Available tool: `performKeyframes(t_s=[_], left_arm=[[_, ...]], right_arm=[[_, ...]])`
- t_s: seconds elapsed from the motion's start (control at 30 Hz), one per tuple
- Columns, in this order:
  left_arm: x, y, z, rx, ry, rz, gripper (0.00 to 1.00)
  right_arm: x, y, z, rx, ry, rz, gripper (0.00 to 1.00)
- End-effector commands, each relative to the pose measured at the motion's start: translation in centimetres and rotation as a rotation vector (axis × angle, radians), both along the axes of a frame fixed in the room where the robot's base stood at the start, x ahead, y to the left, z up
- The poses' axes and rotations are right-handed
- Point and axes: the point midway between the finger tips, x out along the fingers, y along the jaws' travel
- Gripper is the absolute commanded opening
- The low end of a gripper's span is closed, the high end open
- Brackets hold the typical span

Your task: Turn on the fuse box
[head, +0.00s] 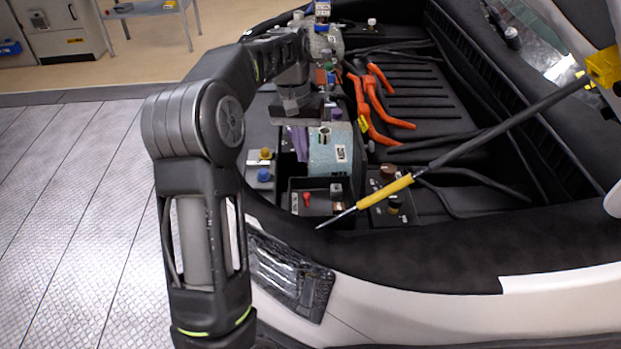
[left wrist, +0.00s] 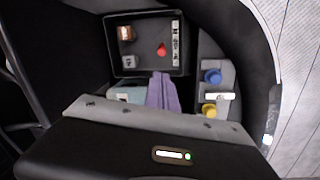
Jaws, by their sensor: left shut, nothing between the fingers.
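The fuse box (head: 331,188) is an open black box at the front of the engine bay. Inside it are a small red switch (head: 306,198), a copper-coloured part and a grey part. The box also shows at the top of the left wrist view (left wrist: 183,70), with the red switch (left wrist: 161,50) upright in it. My left gripper (head: 300,157) has purple fingers pointing down, just behind the box in the head view. In the left wrist view its fingers (left wrist: 161,78) are together and empty, their tips near the box's lower edge. I cannot tell if they touch it.
A pale blue block (head: 325,157) stands beside the gripper. Blue (head: 264,175) and yellow (head: 265,153) caps are left of the box. A yellow-gripped prop rod (head: 384,192) slants up right from the front edge. Orange cables (head: 375,110) lie behind.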

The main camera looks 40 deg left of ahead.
Motion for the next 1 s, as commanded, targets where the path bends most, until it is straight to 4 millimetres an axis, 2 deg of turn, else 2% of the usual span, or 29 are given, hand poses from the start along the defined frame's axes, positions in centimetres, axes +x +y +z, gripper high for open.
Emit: performKeyframes(t_s=[0.27, 0.7, 0.83, 1.0], left_arm=[[-0.1, -0.3, -1.7, -0.002, 0.004, -0.001, 0.0], [-0.1, -1.3, -8.5, -0.002, 0.004, -0.001, 0.0], [-0.1, -1.4, -9.6, -0.001, 0.002, 0.0, 0.0], [-0.1, -1.5, -10.0, 0.0, 0.001, -0.001, 0.0]], right_arm=[[0.0, 0.0, 0.1, 0.0, -0.001, 0.0, 0.36], [0.0, 0.0, 0.8, 0.0, -0.001, 0.0, 0.36], [0.0, 0.0, 0.9, 0.0, -0.001, 0.0, 0.36], [0.0, 0.0, 0.9, 0.0, -0.001, 0.0, 0.36]])
